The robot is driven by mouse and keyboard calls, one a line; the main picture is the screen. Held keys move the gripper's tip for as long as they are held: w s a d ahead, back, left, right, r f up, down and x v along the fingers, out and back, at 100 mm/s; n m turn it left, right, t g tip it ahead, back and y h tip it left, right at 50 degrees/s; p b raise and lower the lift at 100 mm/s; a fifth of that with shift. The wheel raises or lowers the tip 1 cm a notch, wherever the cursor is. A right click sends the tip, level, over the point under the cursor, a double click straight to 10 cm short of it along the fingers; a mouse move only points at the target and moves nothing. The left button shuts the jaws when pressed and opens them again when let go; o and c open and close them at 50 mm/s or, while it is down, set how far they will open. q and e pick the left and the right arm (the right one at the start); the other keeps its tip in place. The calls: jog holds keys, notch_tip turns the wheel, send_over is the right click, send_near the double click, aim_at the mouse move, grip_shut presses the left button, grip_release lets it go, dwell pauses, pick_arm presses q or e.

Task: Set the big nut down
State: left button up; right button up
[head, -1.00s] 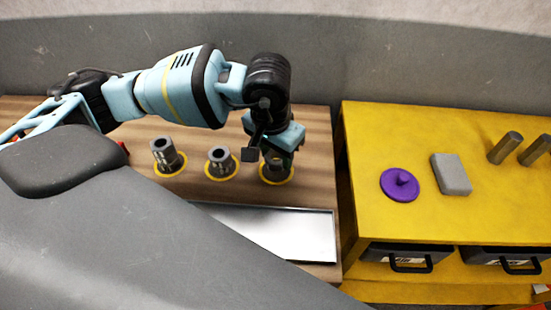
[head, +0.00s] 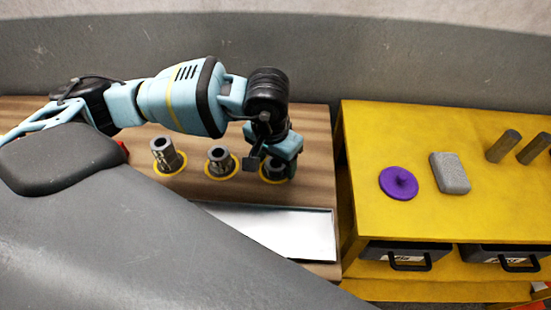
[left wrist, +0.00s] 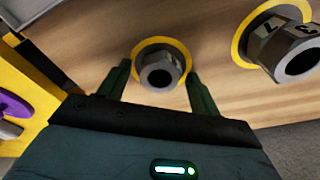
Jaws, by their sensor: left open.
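A grey metal nut (head: 273,173) stands in the rightmost yellow ring on the wooden bench, partly hidden by my left gripper (head: 271,164). In the left wrist view this nut (left wrist: 160,72) shows its dark bore and sits between the two fingers of my left gripper (left wrist: 159,73). The fingers are open, with a gap seen on each side of the nut. A middle nut (head: 220,160) and a left nut (head: 166,156) stand in their own yellow rings. The middle one shows at the right of the wrist view (left wrist: 283,50), with markings on its flats. My right gripper is not in view.
A shallow metal tray (head: 325,223) lies in front of the nuts. To the right, a yellow cabinet (head: 365,145) carries a purple knobbed disc (head: 399,184), a grey block (head: 450,174) and two grey posts (head: 503,146). A gap separates bench and cabinet.

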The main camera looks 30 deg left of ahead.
aim_at(271, 168)
pick_arm(q)
notch_tip(271, 168, up, 12)
jog(key=s, duration=0.1)
jog(key=shift+s+r, duration=0.15)
jog(key=shift+s, duration=0.1)
jog(key=shift+a, duration=0.1)
dwell(0.4)
